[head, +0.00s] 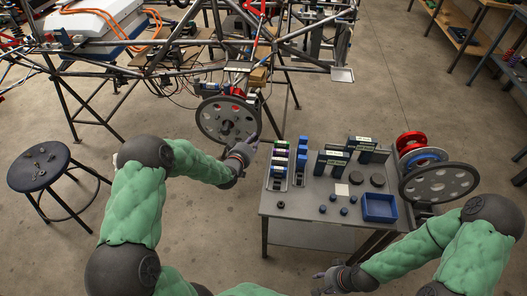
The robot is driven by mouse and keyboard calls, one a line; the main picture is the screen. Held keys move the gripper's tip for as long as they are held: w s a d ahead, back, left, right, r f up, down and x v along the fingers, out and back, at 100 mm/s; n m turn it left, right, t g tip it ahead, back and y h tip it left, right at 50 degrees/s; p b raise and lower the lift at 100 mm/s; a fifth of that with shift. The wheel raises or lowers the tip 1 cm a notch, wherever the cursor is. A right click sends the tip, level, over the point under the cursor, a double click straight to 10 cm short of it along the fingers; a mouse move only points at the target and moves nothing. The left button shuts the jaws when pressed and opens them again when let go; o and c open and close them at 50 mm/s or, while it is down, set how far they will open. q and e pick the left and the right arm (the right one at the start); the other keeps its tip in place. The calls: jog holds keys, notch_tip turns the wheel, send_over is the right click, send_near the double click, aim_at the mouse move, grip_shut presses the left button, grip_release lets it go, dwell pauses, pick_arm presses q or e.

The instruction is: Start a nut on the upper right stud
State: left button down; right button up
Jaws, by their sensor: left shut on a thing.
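A dark grey wheel disc (228,121) with holes around a black centre stands upright at the front of the tube chassis (200,50). Its studs are too small to tell apart. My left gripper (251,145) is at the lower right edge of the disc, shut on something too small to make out. Whether it touches the disc I cannot tell. Several small dark blue pieces (343,211), perhaps nuts or sockets, lie on the grey table (300,232). My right gripper (322,275) is low in front of the table; its finger opening is unclear.
A round stool (39,167) with small parts is at the left.

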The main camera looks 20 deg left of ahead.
pick_arm(q)
jog(key=a+r+n+t+y+b, duration=0.1)
jog(key=a+r+n+t+y, duration=0.1)
jog(key=a, duration=0.6)
jog(key=shift+w+a+r+t+y+b, duration=0.15)
jog(key=shift+w+r+t+y+b, duration=0.25)
jog(key=shift+y, duration=0.5)
jog(key=shift+x, duration=1.5)
jog(key=c, duration=1)
grip_release()
jog(key=shift+n, duration=0.3)
jog(key=shift+s+f, duration=0.1)
jog(key=shift+s, duration=0.25)
jog(key=v, duration=1.1)
jog(key=shift+d+r, duration=0.2)
